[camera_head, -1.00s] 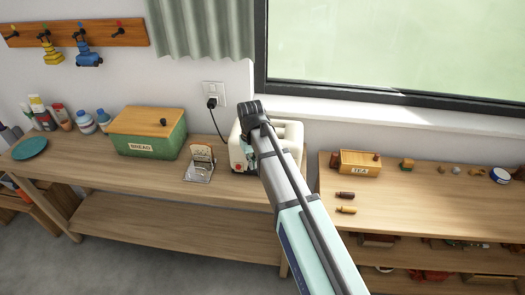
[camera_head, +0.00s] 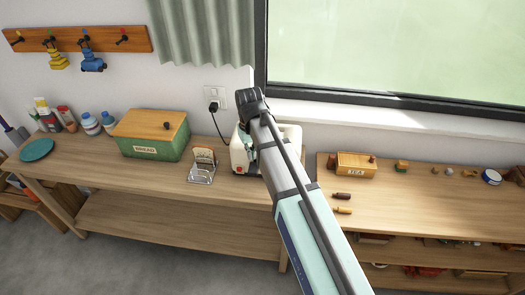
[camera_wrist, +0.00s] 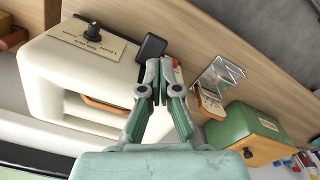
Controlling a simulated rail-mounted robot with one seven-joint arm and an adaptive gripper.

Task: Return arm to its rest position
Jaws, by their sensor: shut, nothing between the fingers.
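My arm (camera_head: 290,185) reaches up and away from the lower right of the head view, its wrist in front of the white toaster (camera_head: 291,133). My gripper is mostly hidden behind the wrist there. In the wrist view my gripper (camera_wrist: 162,68) has its fingertips together with nothing between them. The toaster (camera_wrist: 75,75) fills the left of that view, with a dark knob, a label, a black lever and something brown in its slot. I cannot tell whether the fingers touch the lever.
A wire rack (camera_head: 202,175) holding toast stands left of the toaster, with the green bread box (camera_head: 151,150) beyond it. A wooden tea box (camera_head: 356,165) and small items sit on the right table. The window (camera_head: 400,50) is behind. Floor (camera_head: 140,268) in front is clear.

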